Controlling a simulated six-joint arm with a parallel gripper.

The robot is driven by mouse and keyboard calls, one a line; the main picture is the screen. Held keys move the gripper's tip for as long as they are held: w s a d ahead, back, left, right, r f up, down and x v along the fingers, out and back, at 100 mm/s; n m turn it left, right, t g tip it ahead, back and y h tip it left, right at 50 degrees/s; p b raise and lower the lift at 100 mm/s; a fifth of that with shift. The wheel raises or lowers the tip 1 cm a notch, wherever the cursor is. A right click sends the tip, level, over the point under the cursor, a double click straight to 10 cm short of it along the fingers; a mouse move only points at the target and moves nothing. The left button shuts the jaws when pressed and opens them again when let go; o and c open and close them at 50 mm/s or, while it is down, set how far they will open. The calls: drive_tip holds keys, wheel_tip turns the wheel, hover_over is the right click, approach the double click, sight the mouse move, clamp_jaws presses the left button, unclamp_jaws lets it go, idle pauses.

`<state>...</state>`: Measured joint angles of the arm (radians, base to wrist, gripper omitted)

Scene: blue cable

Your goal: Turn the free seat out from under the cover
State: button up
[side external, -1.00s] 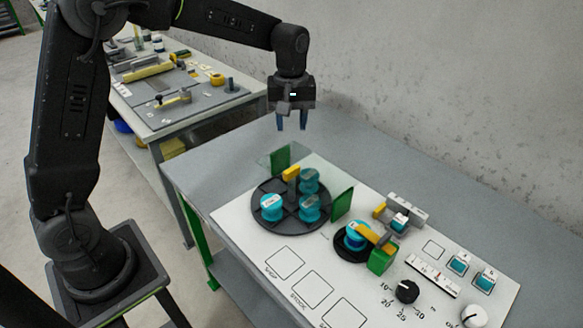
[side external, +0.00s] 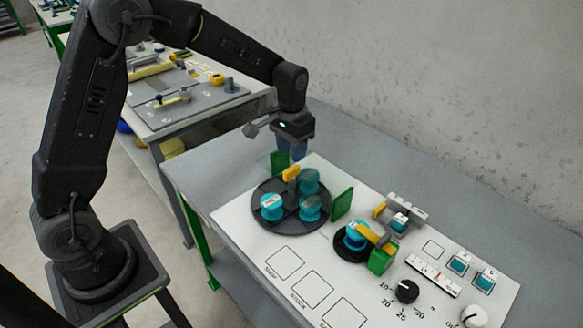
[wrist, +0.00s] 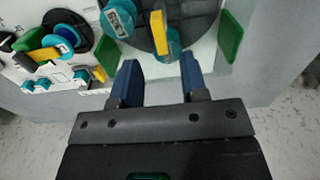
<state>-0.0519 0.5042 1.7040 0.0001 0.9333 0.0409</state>
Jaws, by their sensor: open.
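A dark round turntable (side external: 284,222) carries three teal spools: one at the left (side external: 271,206), one at the back right (side external: 309,175) and one at the front right (side external: 311,208). A clear cover seems to span the right side between two green panels (side external: 342,204), over the two right spools. I cannot make out the free seat clearly. My gripper (side external: 299,153) is open and empty above the back of the turntable. In the wrist view its blue fingers (wrist: 160,80) are apart, pointing toward the yellow piece (wrist: 158,31).
Right of the turntable, a smaller dark holder bears a teal spool (side external: 356,236) beside a yellow arm and green block (side external: 382,260). Knobs (side external: 406,291) and small teal pieces (side external: 459,264) lie farther right. Empty marked squares (side external: 285,263) line the front of the white board.

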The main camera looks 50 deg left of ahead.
sight(291, 169)
wheel_tip(291, 169, down, 6)
drive_tip(key=shift+f, duration=0.15)
idle(0.3)
clamp_jaws()
idle(0.4)
